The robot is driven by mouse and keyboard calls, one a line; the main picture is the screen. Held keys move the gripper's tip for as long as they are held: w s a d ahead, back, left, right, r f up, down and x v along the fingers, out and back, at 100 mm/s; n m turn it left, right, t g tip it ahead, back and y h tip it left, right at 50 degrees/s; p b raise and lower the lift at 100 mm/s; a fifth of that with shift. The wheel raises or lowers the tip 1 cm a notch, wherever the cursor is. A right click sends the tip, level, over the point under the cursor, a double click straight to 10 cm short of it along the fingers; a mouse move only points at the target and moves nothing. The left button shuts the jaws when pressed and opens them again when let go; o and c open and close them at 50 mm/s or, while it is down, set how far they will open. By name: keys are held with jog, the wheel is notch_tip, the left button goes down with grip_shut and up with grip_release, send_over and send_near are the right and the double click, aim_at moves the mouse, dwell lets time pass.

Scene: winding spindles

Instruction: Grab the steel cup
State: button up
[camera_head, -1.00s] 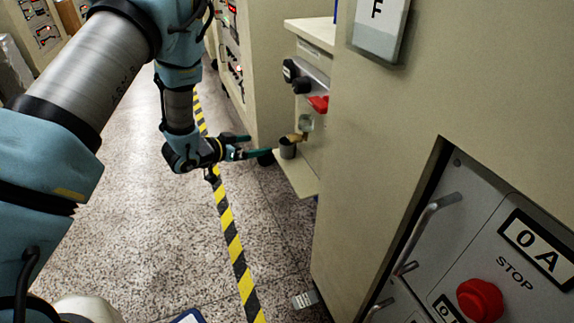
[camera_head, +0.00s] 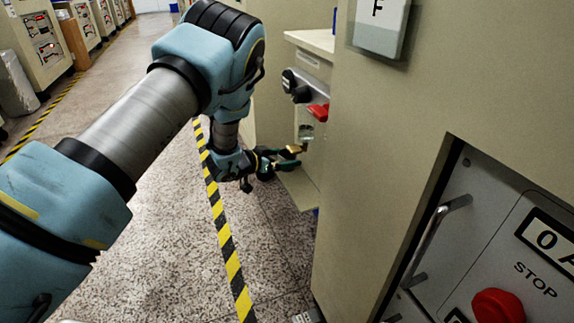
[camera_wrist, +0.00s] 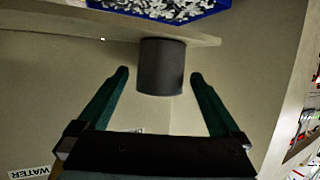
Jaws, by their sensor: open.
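The steel cup (camera_wrist: 161,67) is a dark grey cylinder in the upper middle of the wrist view. My gripper (camera_wrist: 159,76) is open, with one green finger to each side of the cup in that view. Gaps show between both fingertips and the cup, and I cannot tell how deep the fingers reach along it. In the head view my gripper (camera_head: 283,160) is at the small beige shelf (camera_head: 299,188), just by the brass spout (camera_head: 294,149). The cup is not clearly visible there; the gripper covers its spot.
A red lever (camera_head: 318,111) and black knobs (camera_head: 290,80) stick out above the shelf. A large beige cabinet (camera_head: 375,150) stands close on the right. A blue tray of white bits (camera_wrist: 165,10) lies beyond the cup in the wrist view.

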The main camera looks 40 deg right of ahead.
jog(key=shift+d, duration=0.1)
jog(key=shift+c, duration=0.4)
jog(key=c, duration=1.3)
jog(key=shift+c, duration=0.5)
jog(key=shift+r, duration=0.1)
